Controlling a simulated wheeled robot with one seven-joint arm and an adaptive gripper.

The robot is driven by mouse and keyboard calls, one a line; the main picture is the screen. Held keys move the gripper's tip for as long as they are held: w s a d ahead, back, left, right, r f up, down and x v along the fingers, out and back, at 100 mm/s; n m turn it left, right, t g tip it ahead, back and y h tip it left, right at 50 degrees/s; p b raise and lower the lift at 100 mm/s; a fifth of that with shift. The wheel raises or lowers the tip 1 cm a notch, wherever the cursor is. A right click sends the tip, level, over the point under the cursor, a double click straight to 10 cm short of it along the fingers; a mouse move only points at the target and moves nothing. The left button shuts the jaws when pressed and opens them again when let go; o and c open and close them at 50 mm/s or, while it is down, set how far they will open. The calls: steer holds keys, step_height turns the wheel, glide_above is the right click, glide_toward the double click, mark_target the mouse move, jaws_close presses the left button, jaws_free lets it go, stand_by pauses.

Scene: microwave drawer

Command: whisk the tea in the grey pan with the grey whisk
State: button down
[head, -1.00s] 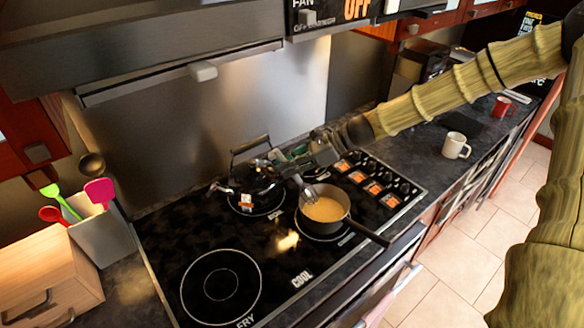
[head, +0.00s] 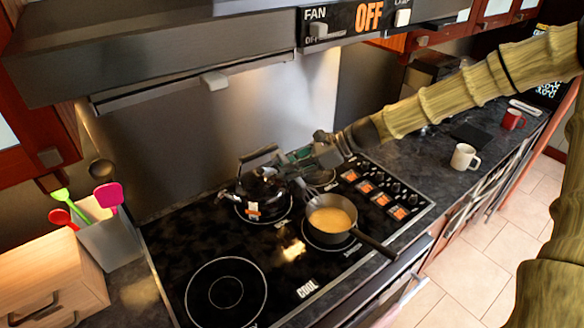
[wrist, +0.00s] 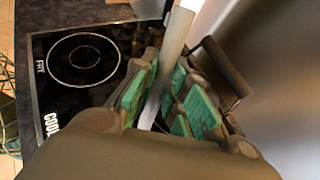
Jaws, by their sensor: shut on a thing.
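The grey pan (head: 325,237) stands on a front burner, its dark handle pointing to the lower right. Tan tea (head: 332,218) fills its bottom, and its surface looks clear. My gripper (head: 302,157) is above and behind the pan, beside the kettle. In the wrist view its green pads are closed around the grey whisk's handle (wrist: 176,40). The whisk's thin grey end (head: 302,188) shows in the head view near the pan's left rim. Whether it is over or beside the rim is hard to tell.
A dark kettle (head: 261,192) stands close left of the pan and my gripper. An empty front burner (head: 224,292) lies to the left. A white mug (head: 464,157) and a red mug (head: 513,119) stand on the right counter. The fan hood (head: 200,50) hangs above.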

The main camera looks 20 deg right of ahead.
mark_target(287, 158)
steer(key=shift+r, duration=0.15)
steer(key=shift+r, duration=1.85)
